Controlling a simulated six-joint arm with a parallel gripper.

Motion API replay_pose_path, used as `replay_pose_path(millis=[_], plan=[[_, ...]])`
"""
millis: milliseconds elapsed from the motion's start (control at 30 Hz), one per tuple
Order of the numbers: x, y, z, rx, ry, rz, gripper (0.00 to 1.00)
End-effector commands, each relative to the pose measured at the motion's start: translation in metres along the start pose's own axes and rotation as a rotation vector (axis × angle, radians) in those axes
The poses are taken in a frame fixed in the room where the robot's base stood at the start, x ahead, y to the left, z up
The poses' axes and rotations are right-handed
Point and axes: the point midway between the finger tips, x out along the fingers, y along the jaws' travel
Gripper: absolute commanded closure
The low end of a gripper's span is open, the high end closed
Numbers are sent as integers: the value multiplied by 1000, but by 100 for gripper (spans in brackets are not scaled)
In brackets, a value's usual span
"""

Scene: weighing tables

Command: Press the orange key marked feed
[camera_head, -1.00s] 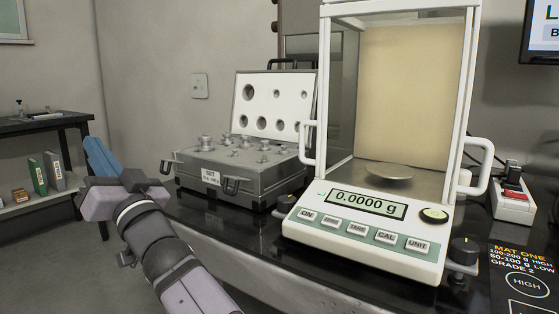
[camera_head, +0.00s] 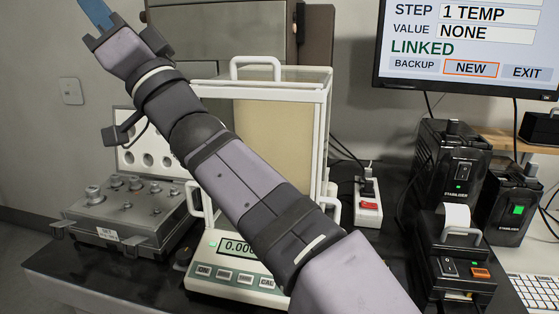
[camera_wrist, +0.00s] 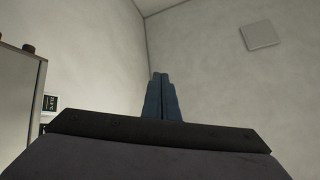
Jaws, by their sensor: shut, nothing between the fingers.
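A small orange key (camera_head: 481,272) sits on the front of a black label printer (camera_head: 455,243) at the lower right of the head view. Its lettering is too small to read. A black rocker switch (camera_head: 449,267) is just left of it, and a strip of white paper (camera_head: 457,217) stands out of the printer's top. My gripper (camera_head: 96,10) is raised at the top left of the head view, far from the printer, its tips near or past the edge. In the wrist view its blue fingers (camera_wrist: 160,95) are together and empty, pointing toward bare wall.
My arm crosses before the glass-sided balance (camera_head: 280,80), hiding part of it. An open weight case (camera_head: 130,220) stands left. A monitor (camera_head: 470,45) hangs above.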

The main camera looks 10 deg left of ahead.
Motion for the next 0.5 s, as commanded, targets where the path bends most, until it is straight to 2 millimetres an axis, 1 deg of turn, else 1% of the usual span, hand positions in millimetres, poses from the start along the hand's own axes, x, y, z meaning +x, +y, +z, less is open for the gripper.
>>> replay_pose_path(millis=[33,100,167,200,267,400,467,500], plan=[[12,-12,-30,4,14,-1,100],[18,-21,-57,17,30,-3,100],[21,-27,-80,30,43,-1,100],[24,-31,-96,38,52,2,100],[26,-36,-118,53,66,9,100],[29,-41,-170,94,102,46,100],[28,-39,-193,118,123,75,100],[26,-36,-207,135,138,98,100]])
